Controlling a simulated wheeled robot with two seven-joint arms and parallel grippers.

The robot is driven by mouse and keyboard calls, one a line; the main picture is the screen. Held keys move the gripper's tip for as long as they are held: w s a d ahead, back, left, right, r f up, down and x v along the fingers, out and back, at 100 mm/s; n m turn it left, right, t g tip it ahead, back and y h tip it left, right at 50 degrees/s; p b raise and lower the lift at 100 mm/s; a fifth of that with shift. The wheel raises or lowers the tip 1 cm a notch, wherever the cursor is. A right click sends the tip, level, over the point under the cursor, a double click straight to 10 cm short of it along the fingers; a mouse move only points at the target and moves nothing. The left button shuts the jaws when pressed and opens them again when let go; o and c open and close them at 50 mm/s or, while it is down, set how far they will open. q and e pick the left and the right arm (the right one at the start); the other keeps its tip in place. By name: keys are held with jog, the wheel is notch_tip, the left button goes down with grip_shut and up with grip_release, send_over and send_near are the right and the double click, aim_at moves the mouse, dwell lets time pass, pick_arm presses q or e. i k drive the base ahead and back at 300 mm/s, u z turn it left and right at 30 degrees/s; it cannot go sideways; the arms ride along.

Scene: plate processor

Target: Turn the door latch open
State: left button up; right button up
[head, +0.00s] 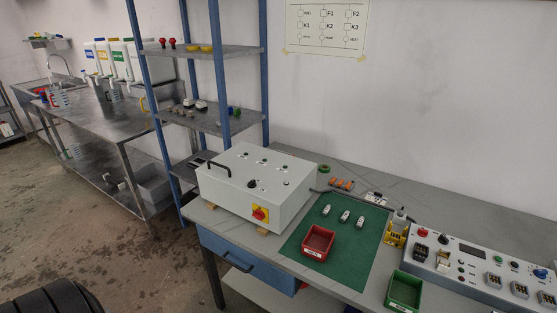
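A light grey metal box (235,195) sits on the workbench, its large lid facing up. A black bar handle (215,169) is on its left side. A black knob (252,184) that may be the door latch sits near the middle of the lid, with several small dark fittings around it. A red rotary switch on a yellow plate (260,214) is on the box's front face. The lid looks shut. The knob is too small to tell its turn exactly. Neither of my grippers is in view.
A green mat (350,262) lies right of the box with a red bin (318,242) and several small modules. A green bin (404,290) and a control panel (480,265) are further right. A blue-framed shelf (215,90) stands behind left. Open floor (110,250) lies left.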

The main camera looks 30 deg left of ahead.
aim_at(252, 183)
jog(key=u, duration=0.7)
jog(key=k, duration=0.65)
jog(key=z, duration=0.7)
jog(key=i, duration=1.35)
jog(key=u, duration=0.75)
